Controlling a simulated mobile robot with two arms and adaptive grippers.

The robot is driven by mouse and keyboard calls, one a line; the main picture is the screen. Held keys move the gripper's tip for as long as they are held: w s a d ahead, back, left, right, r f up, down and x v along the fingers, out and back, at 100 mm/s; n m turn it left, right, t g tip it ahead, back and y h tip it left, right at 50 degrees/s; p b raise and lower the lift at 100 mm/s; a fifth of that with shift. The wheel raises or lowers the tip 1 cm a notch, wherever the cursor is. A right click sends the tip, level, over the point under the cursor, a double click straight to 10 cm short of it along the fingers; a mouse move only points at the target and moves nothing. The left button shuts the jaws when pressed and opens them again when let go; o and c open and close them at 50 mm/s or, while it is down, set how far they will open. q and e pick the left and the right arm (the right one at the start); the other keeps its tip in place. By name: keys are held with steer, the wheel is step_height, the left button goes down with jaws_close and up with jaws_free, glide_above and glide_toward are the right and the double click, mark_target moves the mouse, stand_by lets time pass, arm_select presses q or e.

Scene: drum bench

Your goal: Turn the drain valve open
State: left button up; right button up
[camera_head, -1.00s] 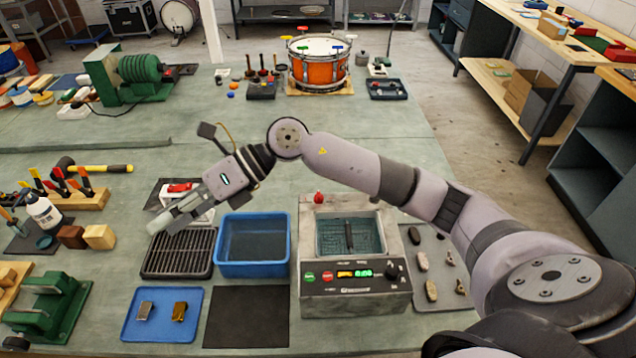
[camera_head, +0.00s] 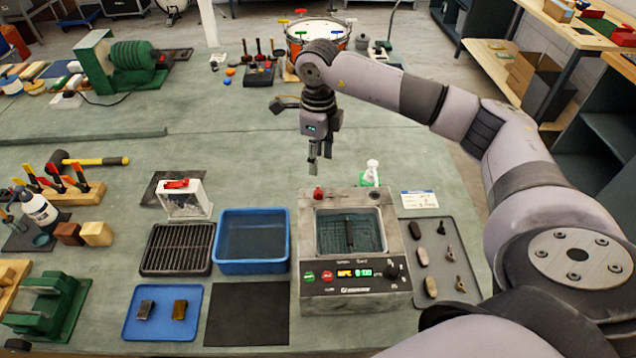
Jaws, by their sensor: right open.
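The ultrasonic cleaner (camera_head: 355,290) is a grey box with a liquid-filled basin and a lit front panel. A small red knob (camera_head: 318,194), which looks like the drain valve, stands at its back left corner. My right gripper (camera_head: 319,161) points down and is open and empty. In the picture it is just above the red knob, apart from it; the exact height gap is hard to tell. My left gripper is not in view.
A blue bin (camera_head: 223,241) stands left of the cleaner, and a black rack (camera_head: 158,262) is beyond it. A white bottle (camera_head: 372,170) is behind the cleaner. A grey tray (camera_head: 447,291) with small parts lies right. The bench behind the gripper is mostly clear.

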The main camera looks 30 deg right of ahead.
mark_target(318, 189)
step_height(318, 189, down, 10)
steer(key=p, duration=0.2)
steer(key=shift+r+p, duration=0.25)
steer(key=shift+p, duration=0.15)
steer(key=shift+f, duration=0.65)
steer(key=shift+c, duration=0.5)
jaws_close()
